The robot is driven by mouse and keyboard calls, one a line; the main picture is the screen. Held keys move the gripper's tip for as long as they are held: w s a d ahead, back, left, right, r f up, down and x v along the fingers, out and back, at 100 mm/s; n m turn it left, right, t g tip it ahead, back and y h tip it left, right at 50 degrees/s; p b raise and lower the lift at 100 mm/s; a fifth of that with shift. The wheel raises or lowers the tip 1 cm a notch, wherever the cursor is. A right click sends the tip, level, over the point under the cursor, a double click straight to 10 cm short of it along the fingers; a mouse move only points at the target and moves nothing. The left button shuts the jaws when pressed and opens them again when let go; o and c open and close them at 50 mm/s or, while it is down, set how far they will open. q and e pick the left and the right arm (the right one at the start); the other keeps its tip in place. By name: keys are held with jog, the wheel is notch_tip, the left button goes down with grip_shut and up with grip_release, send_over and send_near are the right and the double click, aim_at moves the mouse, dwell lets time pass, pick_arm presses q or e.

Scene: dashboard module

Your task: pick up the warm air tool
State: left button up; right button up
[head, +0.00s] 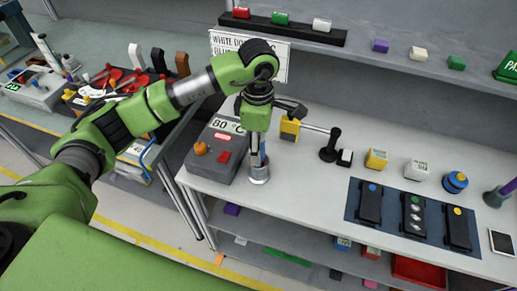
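A yellow-and-black tool (289,128) with a thin silver tube pointing right appears to be the warm air tool. The tube reaches a black stand (329,151) on the white bench. My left arm comes in from the left and ends over the bench. The dark parts of my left gripper (291,108) show just above and at the yellow body. My wrist partly hides the gripper, so I cannot tell whether it is open or touching the tool. My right gripper is not in view.
A grey heater unit (213,160) reading 80 °C sits left of my wrist. A dark blue mat (386,232) holds several black modules at the right. A shelf (350,47) runs along the back.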

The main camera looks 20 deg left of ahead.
pick_arm(q)
jog(key=c, duration=1.2)
jog(key=shift+r, duration=0.1)
notch_tip(320, 180, up, 6)
jog(key=b, duration=0.2)
jog(key=shift+w+r+b, duration=0.1)
jog(key=shift+r+b, duration=0.05)
jog(key=shift+b, duration=0.15)
notch_tip(320, 180, up, 4)
jog(key=shift+r, duration=0.25)
jog(key=shift+r+p, duration=2.8)
jog(key=shift+r, duration=1)
